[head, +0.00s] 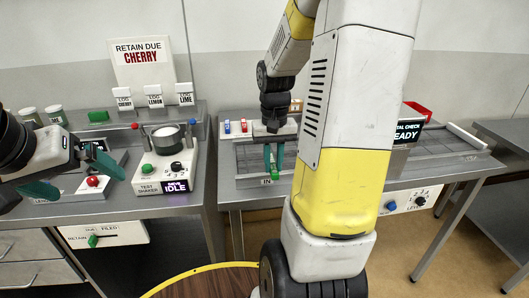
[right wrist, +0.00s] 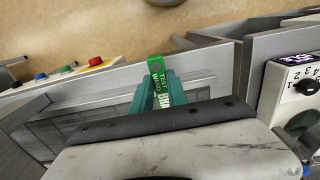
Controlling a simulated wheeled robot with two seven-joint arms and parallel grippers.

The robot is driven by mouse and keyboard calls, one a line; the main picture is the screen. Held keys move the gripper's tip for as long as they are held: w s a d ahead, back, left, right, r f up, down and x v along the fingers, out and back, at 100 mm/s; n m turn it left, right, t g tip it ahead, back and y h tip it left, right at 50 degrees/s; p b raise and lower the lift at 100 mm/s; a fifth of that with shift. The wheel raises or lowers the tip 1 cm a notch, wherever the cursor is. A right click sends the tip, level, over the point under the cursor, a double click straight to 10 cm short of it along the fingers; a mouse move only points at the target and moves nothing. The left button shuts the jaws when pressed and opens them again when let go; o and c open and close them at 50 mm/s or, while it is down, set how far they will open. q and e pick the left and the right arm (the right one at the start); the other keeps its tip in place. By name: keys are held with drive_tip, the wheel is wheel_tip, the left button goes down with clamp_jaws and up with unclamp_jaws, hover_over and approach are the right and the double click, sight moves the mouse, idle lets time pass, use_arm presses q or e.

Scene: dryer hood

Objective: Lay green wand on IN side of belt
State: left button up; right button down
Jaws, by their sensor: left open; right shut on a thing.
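The green wand (right wrist: 157,72) is marked "TEST WAND" and sits between the teal fingers of my right gripper (right wrist: 168,92), which is shut on it. In the head view my right gripper (head: 273,157) points down over the belt's left part, just behind the IN label (head: 267,181). The belt (head: 247,157) is a dark grid surface in a metal frame. Whether the wand touches the belt cannot be told. My left gripper (head: 103,175) is open and empty, over the left bench. My right arm hides the belt's middle.
On the left bench stand a test shaker (head: 160,172) with a metal cup and a red button (head: 93,181). The belt's far right part (head: 440,145) looks clear.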

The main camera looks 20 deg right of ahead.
drive_tip(key=w+d, duration=0.3)
drive_tip(key=w, duration=0.1)
drive_tip(key=w+d+f, duration=0.1)
drive_tip(key=w+d, duration=0.2)
drive_tip(key=w, duration=0.1)
drive_tip(key=w+d, duration=0.3)
drive_tip(key=w, duration=0.1)
drive_tip(key=shift+w+f, duration=0.15)
drive_tip(key=shift+f, duration=0.2)
drive_tip(key=shift+w, duration=0.1)
drive_tip(key=shift+f, duration=1.7)
drive_tip(key=shift+f, duration=0.2)
drive_tip(key=c, duration=1.3)
unclamp_jaws()
